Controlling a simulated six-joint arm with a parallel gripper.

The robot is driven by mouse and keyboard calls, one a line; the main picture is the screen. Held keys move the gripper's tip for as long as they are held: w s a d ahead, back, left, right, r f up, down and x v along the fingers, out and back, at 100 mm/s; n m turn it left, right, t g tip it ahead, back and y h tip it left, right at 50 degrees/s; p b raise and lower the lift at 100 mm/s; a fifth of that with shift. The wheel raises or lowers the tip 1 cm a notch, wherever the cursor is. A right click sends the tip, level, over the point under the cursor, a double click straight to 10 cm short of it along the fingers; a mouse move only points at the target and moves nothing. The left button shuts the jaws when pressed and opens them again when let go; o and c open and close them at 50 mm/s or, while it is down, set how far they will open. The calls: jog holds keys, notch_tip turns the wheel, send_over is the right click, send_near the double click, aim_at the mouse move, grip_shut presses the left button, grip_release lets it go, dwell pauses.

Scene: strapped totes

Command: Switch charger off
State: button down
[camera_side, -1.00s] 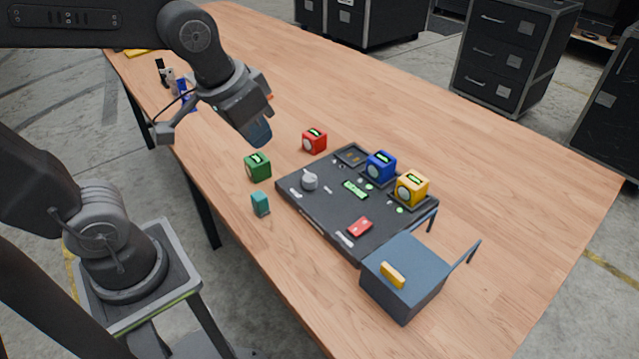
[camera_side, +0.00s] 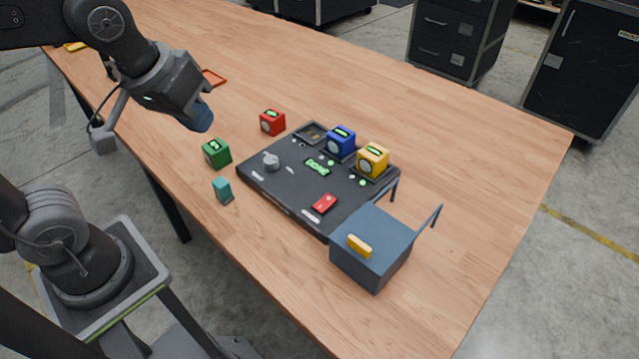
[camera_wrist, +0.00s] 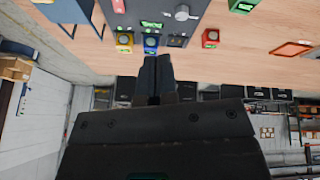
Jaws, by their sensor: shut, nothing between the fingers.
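The charger (camera_side: 285,190) is a flat black panel on the table. It carries a grey knob (camera_side: 271,161), a lit green display (camera_side: 317,167) and a red switch (camera_side: 324,204) near its front right. A blue block (camera_side: 341,142) and a yellow block (camera_side: 373,161) sit in bays at its back; a third bay (camera_side: 312,133) is empty. I cannot tell the switch's position. My gripper (camera_side: 201,120) is shut and empty, above the table to the left of the charger. In the wrist view, its closed fingers (camera_wrist: 155,77) point toward the charger (camera_wrist: 163,25) at the top.
A red block (camera_side: 272,122), a green block (camera_side: 216,153) and a teal block (camera_side: 223,190) stand loose beside the charger. A blue-grey box (camera_side: 370,250) with a yellow handle and two raised bars stands at its front right. An orange tray (camera_side: 213,77) lies behind my gripper.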

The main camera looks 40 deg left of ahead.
jog(key=w+d+f+n+g, duration=0.2)
jog(key=w+d+n, duration=0.3)
jog(key=w+n, duration=0.35)
jog(key=n+g, duration=0.1)
jog(key=n, duration=0.5)
send_over(328, 200)
jog(key=s, duration=0.2)
jog(key=f, duration=0.4)
jog(key=shift+w+f, duration=0.2)
jog(key=shift+f, duration=0.15)
jog(key=f, duration=0.4)
jog(key=w+f, duration=0.1)
jog(key=f, duration=0.9)
jog(key=shift+w, duration=0.35)
jog(key=shift+f, duration=0.15)
jog(key=shift+s, duration=0.15)
